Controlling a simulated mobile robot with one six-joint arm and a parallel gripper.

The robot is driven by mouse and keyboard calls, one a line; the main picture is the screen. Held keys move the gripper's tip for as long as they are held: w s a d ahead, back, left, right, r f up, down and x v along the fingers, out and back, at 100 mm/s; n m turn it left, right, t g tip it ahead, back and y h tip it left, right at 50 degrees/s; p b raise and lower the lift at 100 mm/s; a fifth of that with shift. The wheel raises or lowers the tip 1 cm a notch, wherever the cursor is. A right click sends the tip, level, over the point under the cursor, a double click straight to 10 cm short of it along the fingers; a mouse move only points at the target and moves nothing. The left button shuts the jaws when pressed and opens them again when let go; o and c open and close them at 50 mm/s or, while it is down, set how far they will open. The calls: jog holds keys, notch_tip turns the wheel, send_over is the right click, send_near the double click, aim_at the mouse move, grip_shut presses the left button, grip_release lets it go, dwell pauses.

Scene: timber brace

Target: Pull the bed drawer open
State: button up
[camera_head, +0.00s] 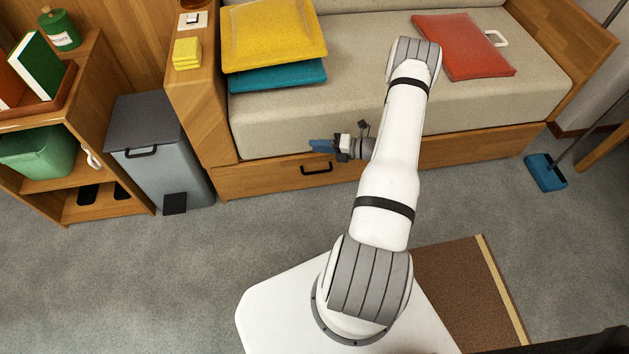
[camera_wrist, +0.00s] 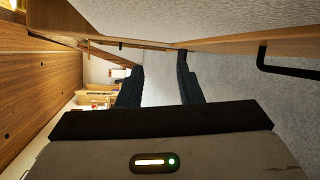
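The bed drawer (camera_head: 262,181) is the long wooden front under the cushioned bed, and it looks closed. Its black bar handle (camera_head: 317,170) is on the front, a little below my gripper (camera_head: 323,146). In the wrist view, a black handle (camera_wrist: 264,60) shows at the right edge, outside the fingers, on a wooden panel. My gripper also shows in the wrist view (camera_wrist: 160,86), with its two dark fingers apart and nothing between them. It points left along the bed front, apart from the handle. My arm hides part of the drawer front.
A grey pedal bin (camera_head: 158,150) stands left of the bed beside a wooden shelf (camera_head: 100,85). Yellow (camera_head: 272,38) and red (camera_head: 462,48) cushions lie on the bed. A blue broom head (camera_head: 545,172) is at the right. The carpet before the drawer is clear on the left.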

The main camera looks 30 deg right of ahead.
aim_at(319, 172)
jog(key=s+d+f+m+t+h+b, duration=0.2)
jog(key=f+m, duration=0.2)
jog(key=f, duration=0.5)
jog(key=s+d+f+m+t+h+b, duration=0.2)
jog(key=f+m, duration=0.3)
jog(key=f, duration=0.4)
jog(key=x, duration=0.2)
jog(key=b+x, duration=0.1)
jog(key=x, duration=0.2)
jog(key=b+x, duration=0.1)
jog(key=x, duration=0.1)
jog(key=shift+w+d+r, duration=0.1)
jog(key=shift+w+r, duration=0.05)
jog(key=shift+w, duration=0.4)
grip_shut()
